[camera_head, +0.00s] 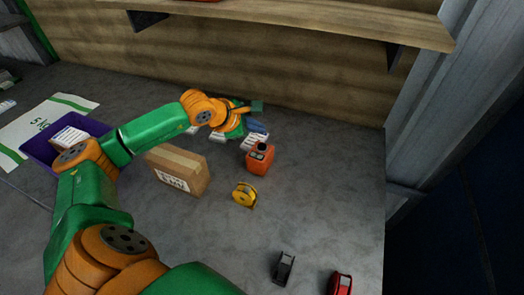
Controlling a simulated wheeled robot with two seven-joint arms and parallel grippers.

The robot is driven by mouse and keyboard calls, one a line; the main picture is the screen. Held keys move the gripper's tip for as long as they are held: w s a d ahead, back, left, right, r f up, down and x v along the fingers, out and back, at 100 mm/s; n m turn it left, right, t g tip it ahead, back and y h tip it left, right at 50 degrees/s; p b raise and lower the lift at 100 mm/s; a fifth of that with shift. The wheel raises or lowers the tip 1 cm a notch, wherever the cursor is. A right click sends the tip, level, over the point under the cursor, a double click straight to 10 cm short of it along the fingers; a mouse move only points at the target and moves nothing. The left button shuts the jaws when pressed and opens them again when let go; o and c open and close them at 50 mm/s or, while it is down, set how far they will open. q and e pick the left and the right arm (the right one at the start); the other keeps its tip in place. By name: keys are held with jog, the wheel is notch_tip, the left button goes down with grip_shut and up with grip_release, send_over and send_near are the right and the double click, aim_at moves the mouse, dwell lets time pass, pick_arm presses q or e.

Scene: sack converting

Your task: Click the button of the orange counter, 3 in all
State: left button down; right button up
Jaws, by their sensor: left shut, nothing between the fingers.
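A small orange object (260,159) with a dark round top and a pale and dark patch on its front stands upright on the grey table. It is the only loose orange thing I see and looks like the orange counter; its button is too small to make out. My left arm reaches across from the left, and my left gripper (257,106) is beyond the orange object, nearer the back wall and apart from it. The left gripper is shut and holds nothing. My right gripper is not in view.
A cardboard box (180,169) stands left of the orange object. A yellow roll-like item (244,194) lies in front. Blue (257,126) and white (255,142) items lie behind. A black item (284,267) and red item (341,284) are near the front. A shelf (330,22) overhangs the back.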

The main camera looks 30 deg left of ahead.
aim_at(258, 147)
pick_arm(q)
notch_tip(258, 147, down, 4)
jog(key=b, duration=0.2)
jog(key=shift+r+b, duration=0.2)
jog(key=shift+b, duration=0.2)
jog(key=shift+r, duration=0.1)
dwell(1.3)
jog(key=shift+f+b, duration=0.45)
jog(key=shift+b, duration=0.05)
jog(key=shift+f+b, duration=0.55)
jog(key=shift+b, duration=0.15)
dwell(0.7)
jog(key=shift+r, duration=0.15)
jog(key=shift+r+p, duration=0.6)
jog(key=shift+r, duration=0.2)
